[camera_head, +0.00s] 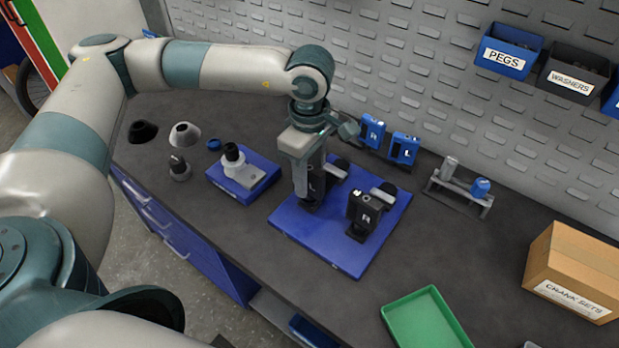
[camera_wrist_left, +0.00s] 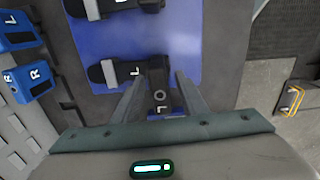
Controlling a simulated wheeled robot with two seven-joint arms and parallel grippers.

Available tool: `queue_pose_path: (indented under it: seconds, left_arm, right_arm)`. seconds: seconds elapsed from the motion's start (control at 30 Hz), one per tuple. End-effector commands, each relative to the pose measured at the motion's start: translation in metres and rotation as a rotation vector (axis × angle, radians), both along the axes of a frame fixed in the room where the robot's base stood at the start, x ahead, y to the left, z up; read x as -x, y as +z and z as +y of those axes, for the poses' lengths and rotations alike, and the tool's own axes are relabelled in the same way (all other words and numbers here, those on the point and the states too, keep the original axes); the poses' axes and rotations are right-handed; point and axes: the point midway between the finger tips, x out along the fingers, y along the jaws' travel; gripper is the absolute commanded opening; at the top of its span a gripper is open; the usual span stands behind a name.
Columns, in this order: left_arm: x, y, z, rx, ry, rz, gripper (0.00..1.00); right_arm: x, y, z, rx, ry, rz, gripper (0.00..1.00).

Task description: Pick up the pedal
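A black pedal (camera_head: 316,182) marked L stands on the blue mat (camera_head: 345,262) under my left gripper (camera_head: 310,190). In the left wrist view the pedal (camera_wrist_left: 159,98) lies between the two fingers of my left gripper (camera_wrist_left: 161,97), with gaps on both sides, so the gripper looks open around it. Part of the pedal is hidden by the fingers in the head view. A second black pedal (camera_head: 362,213) marked R stands on the mat to the right, with a grey cylindrical part beside it. My right gripper is not in view.
Two blue blocks marked R (camera_head: 372,131) and L (camera_head: 403,149) stand by the pegboard wall. A metal rack (camera_head: 460,200), a cardboard box (camera_head: 575,268) and a green tray (camera_head: 424,322) are to the right. A blue stand (camera_head: 236,188) and cones are left. The bench between is clear.

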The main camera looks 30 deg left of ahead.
Motion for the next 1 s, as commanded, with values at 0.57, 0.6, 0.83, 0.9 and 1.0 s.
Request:
queue_pose_path:
  seconds: [0.57,0.6,0.83,0.9,1.0]
  left_arm:
    - [-0.0001,0.0003,-0.0001,0.000,0.000,0.000,0.00]
    - [-0.0002,0.0005,-0.0002,0.000,0.000,-0.001,0.00]
    - [-0.0004,0.0010,-0.0002,0.001,0.000,-0.001,0.00]
    - [-0.0007,0.0025,-0.0003,0.001,0.000,-0.002,0.00]
    - [-0.0010,0.0073,-0.0006,0.002,0.000,-0.003,0.00]
  right_arm:
    - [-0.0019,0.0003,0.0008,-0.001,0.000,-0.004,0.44]
    - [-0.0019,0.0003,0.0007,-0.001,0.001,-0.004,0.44]
    - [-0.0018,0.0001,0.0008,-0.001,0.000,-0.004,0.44]
    - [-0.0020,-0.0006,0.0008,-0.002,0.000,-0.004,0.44]
    - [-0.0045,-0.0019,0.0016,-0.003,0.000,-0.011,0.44]
